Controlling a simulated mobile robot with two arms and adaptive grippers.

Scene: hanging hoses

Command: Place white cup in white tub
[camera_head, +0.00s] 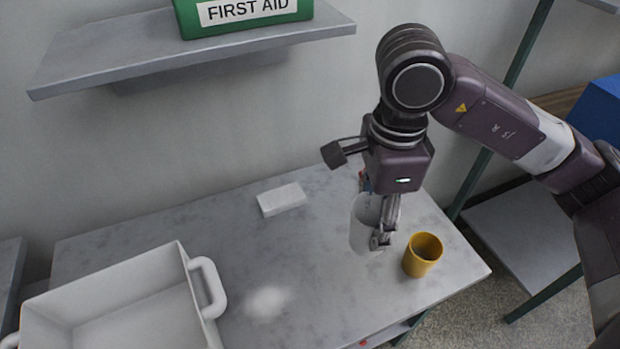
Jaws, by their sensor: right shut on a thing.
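The white cup (362,225) stands upright in the right half of the table, partly hidden behind my right gripper. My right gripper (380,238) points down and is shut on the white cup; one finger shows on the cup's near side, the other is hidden. I cannot tell whether the cup touches the table. The white tub (180,285) sits at the front left of the table, open at the top and empty where I can see, with a handle on its right side. My left gripper is not in view.
A yellow cup (422,254) stands close to the right of the gripper. A small white block (281,200) lies at the back of the table (240,240). A shelf (190,45) with a green first aid box (243,14) hangs above. The table between cup and tub is clear.

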